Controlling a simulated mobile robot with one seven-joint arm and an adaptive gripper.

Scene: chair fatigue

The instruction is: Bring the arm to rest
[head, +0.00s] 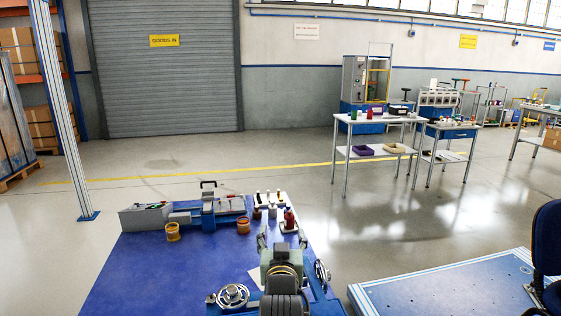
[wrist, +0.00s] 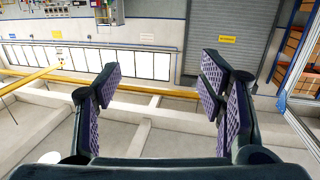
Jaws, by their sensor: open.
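My gripper (head: 283,240) is at the bottom middle of the head view. That view appears upside down, with the far wall, windows and ceiling beams behind the fingers. I cannot tell the exact height of the gripper above the table.
The blue table (head: 110,275) bears a grey fixture (head: 208,205), orange cups (head: 173,232), a red bottle (head: 289,218) and a handwheel (head: 232,295). A low blue platform (head: 440,290) and a chair (head: 546,250) stand at right.

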